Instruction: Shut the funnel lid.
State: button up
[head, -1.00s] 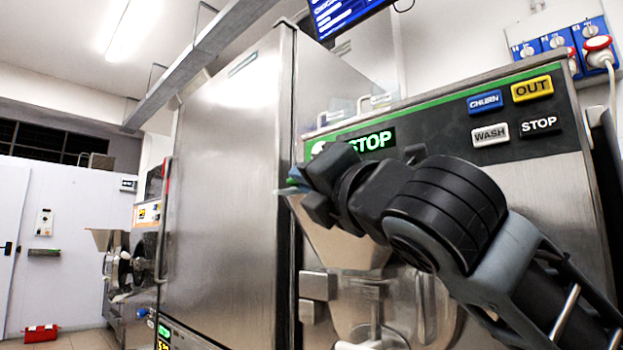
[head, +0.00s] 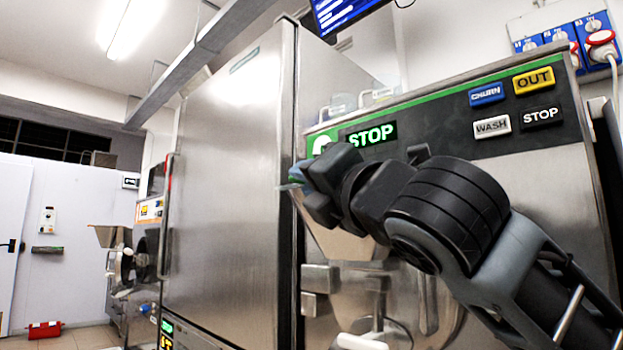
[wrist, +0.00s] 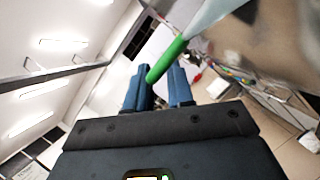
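The funnel (head: 340,240) is a steel hopper on the front of the near machine, partly hidden behind my gripper and arm. My gripper (head: 292,180) is at its upper left rim in the head view. In the wrist view, my gripper's blue fingers (wrist: 160,88) stand a narrow gap apart. A green bar (wrist: 165,62) on a pale, see-through piece, seemingly the funnel lid (wrist: 208,16), crosses at the fingertips. I cannot tell whether the fingers grip the bar. In the head view the lid is mostly hidden, so its angle is unclear.
The machine's button panel (head: 515,105) is above and behind my arm. A tall steel cabinet (head: 225,170) stands close left of the funnel. Another machine (head: 145,240) and a red box (head: 44,329) are farther left.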

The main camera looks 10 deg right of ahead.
jog(key=v, duration=0.7)
jog(key=shift+s, duration=0.35)
jog(key=shift+d+f, duration=0.15)
jog(key=s+d+f+m+h+p, duration=0.2)
jog(key=s+f+m, duration=0.1)
jog(key=f+m, duration=0.6)
jog(key=s+d+f+m+h+p, duration=0.1)
jog(key=s+f+m+h+p, duration=0.15)
jog(key=f+m, duration=0.6)
jog(key=s+d+f+m+h+p, duration=0.2)
jog(key=s+f+m, duration=0.2)
jog(key=f+m, duration=0.5)
jog(key=s+d+f+m+g+p, duration=0.1)
jog(key=s+f, duration=0.3)
jog(key=s, duration=0.5)
jog(key=s+d+f+m+g+p, duration=0.2)
jog(key=s+d+f, duration=0.1)
jog(key=s, duration=0.7)
jog(key=s+d+f+m+g+p, duration=0.1)
jog(key=s+f, duration=0.3)
jog(key=s, duration=0.5)
jog(key=shift+s+d+f+m+g+h, duration=0.35)
jog(key=shift+s+d+g+h, duration=0.15)
jog(key=shift+g, duration=0.2)
